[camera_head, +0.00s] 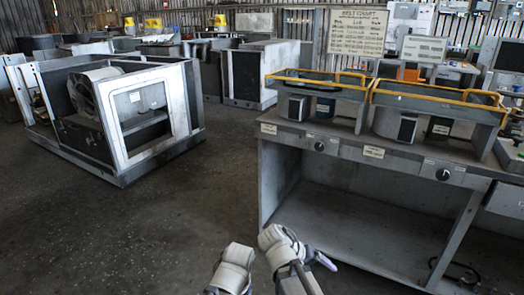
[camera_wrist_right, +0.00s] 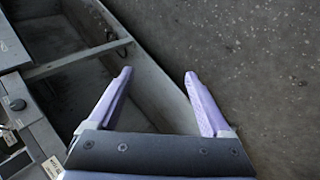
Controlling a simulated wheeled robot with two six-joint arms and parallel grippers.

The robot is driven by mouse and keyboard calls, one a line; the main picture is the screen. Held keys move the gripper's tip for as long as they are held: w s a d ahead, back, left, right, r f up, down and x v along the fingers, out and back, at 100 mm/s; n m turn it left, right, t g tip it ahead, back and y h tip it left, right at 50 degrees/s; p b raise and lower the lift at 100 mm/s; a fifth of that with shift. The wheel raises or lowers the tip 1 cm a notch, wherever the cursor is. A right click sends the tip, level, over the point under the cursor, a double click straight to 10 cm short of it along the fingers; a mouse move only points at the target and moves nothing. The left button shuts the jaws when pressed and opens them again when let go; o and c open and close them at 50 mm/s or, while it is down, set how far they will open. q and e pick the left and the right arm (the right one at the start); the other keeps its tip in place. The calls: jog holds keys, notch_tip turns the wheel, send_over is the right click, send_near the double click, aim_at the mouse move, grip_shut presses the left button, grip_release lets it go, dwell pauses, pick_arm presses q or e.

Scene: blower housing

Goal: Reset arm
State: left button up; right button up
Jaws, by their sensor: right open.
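My right gripper (camera_wrist_right: 158,75) is open in the right wrist view, its two pale purple fingers spread apart with nothing between them. It is over the grey workbench's open lower bay and the floor beside it. In the head view, a purple fingertip of my right gripper (camera_head: 326,262) shows low in front of the bench, beside my white arm links. My left gripper does not show. The blower housing (camera_head: 118,115), a grey metal frame with a rounded drum inside, stands on the floor at the left, well away from my arms.
The grey workbench (camera_head: 350,147) fills the right side, with knobs and labels on its front. Yellow-edged shelves (camera_head: 430,95) stand on top, with cylindrical items below. More metal cabinets (camera_head: 262,75) stand behind. The dark floor (camera_head: 170,220) is clear at centre left.

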jog(key=shift+w+d, duration=0.1)
jog(key=shift+w, duration=0.4)
